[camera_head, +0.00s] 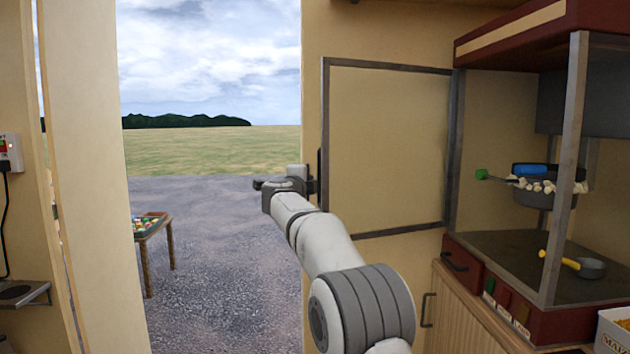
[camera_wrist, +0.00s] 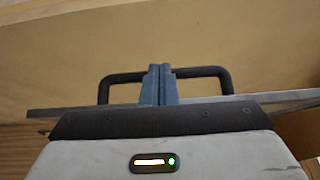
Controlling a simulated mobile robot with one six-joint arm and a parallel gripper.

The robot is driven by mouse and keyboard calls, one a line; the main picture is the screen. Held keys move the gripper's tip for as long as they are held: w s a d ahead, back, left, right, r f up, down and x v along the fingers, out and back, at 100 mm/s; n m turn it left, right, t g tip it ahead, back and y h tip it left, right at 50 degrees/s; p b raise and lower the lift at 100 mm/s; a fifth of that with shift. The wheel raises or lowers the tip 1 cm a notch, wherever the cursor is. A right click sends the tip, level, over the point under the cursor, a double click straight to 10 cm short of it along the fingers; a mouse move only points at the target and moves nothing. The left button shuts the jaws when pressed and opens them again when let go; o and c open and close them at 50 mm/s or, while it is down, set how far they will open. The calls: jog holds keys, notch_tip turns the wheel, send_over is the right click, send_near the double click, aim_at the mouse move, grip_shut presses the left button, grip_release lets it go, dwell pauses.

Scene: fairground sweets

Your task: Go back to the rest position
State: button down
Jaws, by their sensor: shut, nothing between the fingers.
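My gripper (camera_head: 306,185) is at the end of my outstretched arm, by the left edge of a metal-framed door panel (camera_head: 390,140). In the wrist view its two blue-grey fingers (camera_wrist: 160,82) are pressed together with nothing between them. They overlap the middle of a black bar handle (camera_wrist: 125,77). I cannot tell whether they touch it. The handle also shows in the head view as a dark upright bar (camera_head: 319,165) on the panel's left edge. The panel stands swung open from the glass-sided popcorn cabinet (camera_head: 560,120).
In the cabinet are a popcorn-filled kettle (camera_head: 540,195) and a yellow-handled scoop (camera_head: 580,264). A maize box (camera_head: 614,330) stands at the front right. A doorway opens left of my arm, with a small table (camera_head: 155,232) outside. A shelf (camera_head: 22,292) juts from the left wall.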

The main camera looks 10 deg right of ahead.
jog(key=s+a+p, duration=0.2)
jog(key=a, duration=0.6)
jog(key=s+r+n+y+p, duration=0.2)
jog(key=s+n+y+p, duration=0.2)
jog(key=s+n+y, duration=0.8)
jog(key=s+d+f+n+g+h+p, duration=0.1)
jog(key=s+d+f+n+g, duration=0.2)
jog(key=s+f, duration=0.4)
jog(key=s+d+f+n+g+h+p, duration=0.1)
jog(key=s+d+f+n+g, duration=0.3)
jog(key=s, duration=1.6)
jog(key=s+d+f+n+g+h+p, duration=0.2)
jog(key=s+d+f+n+g, duration=0.2)
jog(key=s+f, duration=0.8)
jog(key=s+d+g, duration=0.1)
jog(key=s+g, duration=0.1)
jog(key=shift+f+g+h, duration=0.15)
jog(key=shift+g+h, duration=0.15)
jog(key=shift+g, duration=0.1)
jog(key=shift+a, duration=0.1)
